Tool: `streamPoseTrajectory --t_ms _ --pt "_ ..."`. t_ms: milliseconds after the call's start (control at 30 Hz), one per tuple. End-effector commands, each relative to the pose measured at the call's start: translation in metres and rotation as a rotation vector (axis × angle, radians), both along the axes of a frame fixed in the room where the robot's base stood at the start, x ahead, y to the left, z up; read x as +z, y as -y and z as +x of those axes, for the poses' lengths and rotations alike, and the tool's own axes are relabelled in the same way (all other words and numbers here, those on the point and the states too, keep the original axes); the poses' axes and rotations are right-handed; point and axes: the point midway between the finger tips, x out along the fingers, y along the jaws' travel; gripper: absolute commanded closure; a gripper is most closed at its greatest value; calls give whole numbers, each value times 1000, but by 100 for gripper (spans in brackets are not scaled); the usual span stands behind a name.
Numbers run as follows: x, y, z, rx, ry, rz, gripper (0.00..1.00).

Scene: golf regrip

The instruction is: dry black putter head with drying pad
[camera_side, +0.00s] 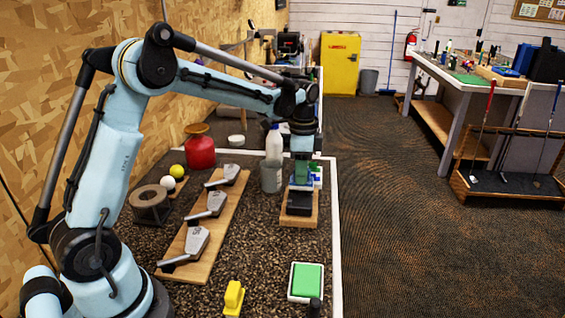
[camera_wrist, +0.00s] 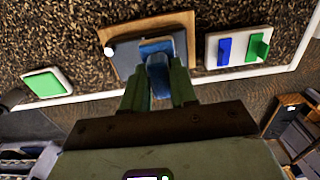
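My gripper (camera_side: 302,172) is above the wooden board (camera_side: 308,222) at the right side of the bench. In the wrist view its green fingers (camera_wrist: 158,88) sit on both sides of the handle of a blue pad (camera_wrist: 157,47), apparently shut on it. The black putter head (camera_side: 299,203) lies on the board, just below the pad; in the wrist view it is a dark block (camera_wrist: 184,30) partly hidden by the pad. The pad overlaps the head in that view. I cannot tell whether they touch.
A white tray (camera_wrist: 212,62) with a blue and a green piece stands beside the board. A grey cup (camera_side: 270,178) and white bottle (camera_side: 274,142) stand close behind. Iron heads lie on a long board (camera_side: 215,240) at left. A green pad (camera_side: 306,280) and yellow object (camera_side: 233,297) are in front.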

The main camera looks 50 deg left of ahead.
Motion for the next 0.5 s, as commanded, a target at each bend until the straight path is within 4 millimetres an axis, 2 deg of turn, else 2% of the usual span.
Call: streamPoseTrajectory --t_ms 33,167,500 --pt "0 0 0 0 0 0 82" --pt "0 0 0 0 0 0 100" --pt "0 0 0 0 0 0 100"
